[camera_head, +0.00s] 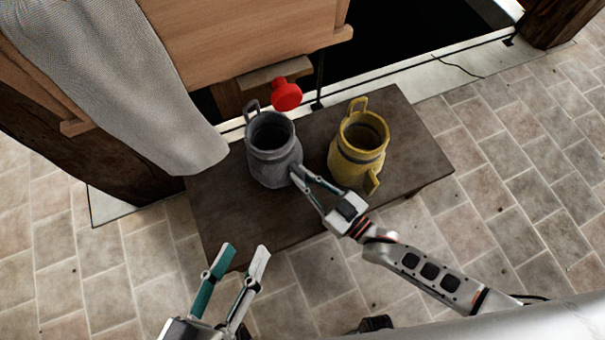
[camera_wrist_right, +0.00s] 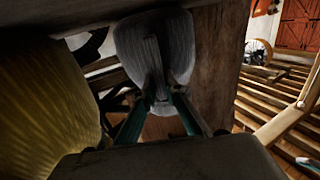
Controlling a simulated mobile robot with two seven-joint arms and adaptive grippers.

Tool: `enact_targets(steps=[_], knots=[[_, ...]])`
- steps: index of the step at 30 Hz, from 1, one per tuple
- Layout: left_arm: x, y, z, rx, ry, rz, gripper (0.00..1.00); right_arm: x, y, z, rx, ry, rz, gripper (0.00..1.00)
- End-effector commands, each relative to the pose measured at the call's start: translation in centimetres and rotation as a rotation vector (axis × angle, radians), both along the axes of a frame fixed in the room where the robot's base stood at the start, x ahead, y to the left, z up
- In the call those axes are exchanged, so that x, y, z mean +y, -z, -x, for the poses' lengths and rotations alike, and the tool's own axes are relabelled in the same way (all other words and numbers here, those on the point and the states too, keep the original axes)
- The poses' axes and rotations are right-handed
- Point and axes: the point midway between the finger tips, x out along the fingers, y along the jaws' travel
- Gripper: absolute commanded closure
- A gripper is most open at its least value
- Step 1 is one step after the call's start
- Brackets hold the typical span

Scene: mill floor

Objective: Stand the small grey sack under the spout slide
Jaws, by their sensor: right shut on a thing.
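The small grey sack (camera_head: 272,165) stands upright and open-mouthed on a dark bench (camera_head: 235,225). My right gripper (camera_head: 297,174) is shut on its near right side, apparently on a grey ear. The grey sack also shows between the fingertips in the right wrist view (camera_wrist_right: 155,45). The red knob (camera_head: 286,95) of the spout slide sits just behind and above the sack's mouth, under the wooden box (camera_head: 240,40). The spout's outlet is not clearly visible. My left gripper (camera_head: 243,256) is open and empty in front of the bench.
A yellow sack (camera_head: 357,155) with loops stands on the bench to the right of the grey one, close to my right gripper. It fills the left of the right wrist view (camera_wrist_right: 45,100). A grey cloth (camera_head: 130,85) hangs at left. The bench's front left is clear.

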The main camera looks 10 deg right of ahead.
Motion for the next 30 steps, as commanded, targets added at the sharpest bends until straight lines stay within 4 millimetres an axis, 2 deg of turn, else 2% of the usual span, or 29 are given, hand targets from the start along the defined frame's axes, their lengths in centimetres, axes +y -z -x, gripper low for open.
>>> enact_targets(steps=[7, 8, 9, 10, 22, 30], knots=[[0.2, 0.2, 0.1, 0.001, 0.005, -0.009, 0.6, 0.0, -0.1, 0.0, -0.001, 0.0, -0.001, 1.0], [0.2, 0.2, 0.1, 0.001, 0.004, -0.01, 0.6, 0.0, -0.1, 0.0, -0.001, 0.0, -0.001, 0.84], [0.2, 0.2, 0.1, 0.001, 0.005, -0.011, 0.6, 0.0, -0.1, 0.0, -0.001, 0.0, -0.001, 0.74], [0.2, 0.2, 0.1, 0.002, 0.005, -0.012, 0.6, 0.0, -0.1, 0.0, -0.001, 0.0, -0.001, 0.7], [0.2, 0.4, 0.3, 0.006, 0.01, -0.017, 0.6, -0.3, 0.1, 0.4, 0.002, 0.0, 0.001, 0.7], [0.2, 0.3, 0.2, 0.004, 0.007, -0.014, 0.6, -2.9, 0.1, 3.4, 0.002, 0.0, 0.001, 0.7]])
